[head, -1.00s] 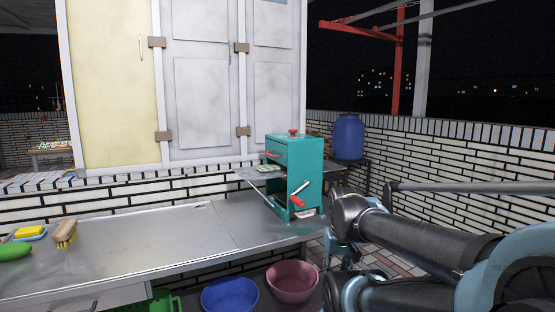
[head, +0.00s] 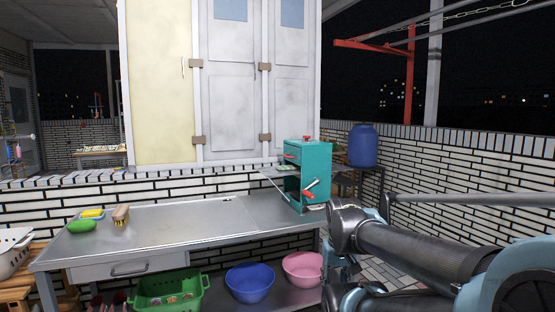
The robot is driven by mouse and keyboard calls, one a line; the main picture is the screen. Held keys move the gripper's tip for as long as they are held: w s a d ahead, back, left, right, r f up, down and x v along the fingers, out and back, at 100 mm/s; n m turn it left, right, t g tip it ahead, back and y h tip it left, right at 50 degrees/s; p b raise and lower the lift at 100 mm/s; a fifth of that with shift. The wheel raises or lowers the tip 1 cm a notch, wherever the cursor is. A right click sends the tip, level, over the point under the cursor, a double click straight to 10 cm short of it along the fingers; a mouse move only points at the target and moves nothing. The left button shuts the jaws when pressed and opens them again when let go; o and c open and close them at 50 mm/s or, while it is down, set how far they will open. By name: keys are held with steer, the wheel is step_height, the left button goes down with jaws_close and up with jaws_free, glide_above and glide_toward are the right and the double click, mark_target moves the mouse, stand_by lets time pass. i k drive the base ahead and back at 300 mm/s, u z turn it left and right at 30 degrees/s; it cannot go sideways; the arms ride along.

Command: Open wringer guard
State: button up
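The wringer (head: 313,163) is a teal box-shaped machine at the right end of the metal counter. It has a red knob (head: 306,138) on top, a crank with a red grip (head: 308,194) on its right side, and a small red handle (head: 291,156) on its front. A flat tray juts from its left side. I cannot tell from here which part is the guard or how it stands. My arm comes in from the right, in front of and to the right of the wringer. My gripper (head: 339,275) shows only in part below the counter level, apart from the wringer; its fingers are unclear.
The metal counter (head: 180,226) is bare in the middle; a green object, a yellow sponge and a brush (head: 121,215) lie at its left. Below are a green basket (head: 166,293), a blue basin (head: 249,283) and a pink basin (head: 303,268). A blue barrel (head: 362,146) stands behind right.

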mark_target(289, 154)
steer(key=u, duration=0.1)
steer(key=i, duration=1)
steer(key=z, duration=0.45)
steer(key=k, duration=1.35)
steer(key=u, duration=0.35)
steer(key=i, duration=0.65)
steer(key=u, duration=0.05)
